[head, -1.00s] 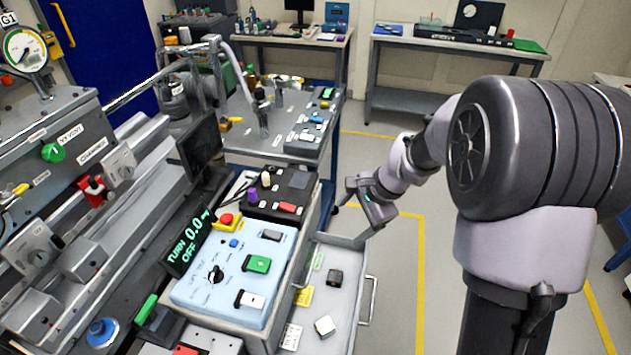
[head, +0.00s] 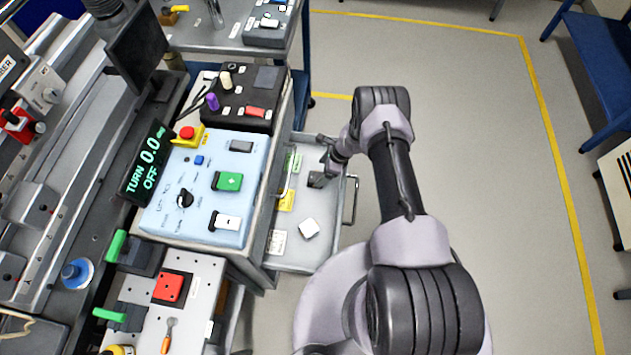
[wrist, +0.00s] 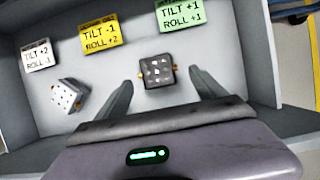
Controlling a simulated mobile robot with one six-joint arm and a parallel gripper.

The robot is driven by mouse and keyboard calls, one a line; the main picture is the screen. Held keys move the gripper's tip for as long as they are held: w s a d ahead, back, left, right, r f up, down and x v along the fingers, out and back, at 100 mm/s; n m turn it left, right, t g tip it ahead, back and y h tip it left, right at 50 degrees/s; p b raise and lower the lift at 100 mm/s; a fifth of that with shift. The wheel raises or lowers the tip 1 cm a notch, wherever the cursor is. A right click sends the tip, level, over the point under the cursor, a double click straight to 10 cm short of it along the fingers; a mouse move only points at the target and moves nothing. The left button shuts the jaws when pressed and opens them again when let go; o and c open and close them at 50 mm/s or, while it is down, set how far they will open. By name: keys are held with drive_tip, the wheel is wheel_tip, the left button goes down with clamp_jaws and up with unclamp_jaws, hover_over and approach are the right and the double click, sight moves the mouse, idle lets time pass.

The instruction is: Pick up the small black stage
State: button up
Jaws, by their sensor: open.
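The small black stage (wrist: 158,71) lies in the open grey drawer, below the green "TILT +1 ROLL +1" label (wrist: 180,14) in the wrist view. It is dark and square, with light spots on top and small brass-coloured knobs at its sides. My gripper (wrist: 164,92) is open and empty, its two fingers on either side of the stage and nearer the camera. I cannot tell the height gap between them. In the head view the stage (head: 315,179) shows partly, and my gripper (head: 325,156) is just over it.
A white stage (wrist: 70,96) lies in the same drawer, to the left in the wrist view. The drawer walls (wrist: 272,120) close in on the sides. A yellow label (wrist: 101,34) and a white label (wrist: 38,55) lie along the back. The blue control panel (head: 160,212) stands left of the drawer.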

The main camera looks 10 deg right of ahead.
sight(316, 177)
drive_tip(key=b+x, duration=0.2)
drive_tip(key=x, duration=0.3)
drive_tip(key=shift+s+a+f+b, duration=0.2)
drive_tip(key=shift+a+b, duration=0.05)
drive_tip(key=shift+b, duration=0.1)
drive_tip(key=shift+r, duration=0.15)
clamp_jaws()
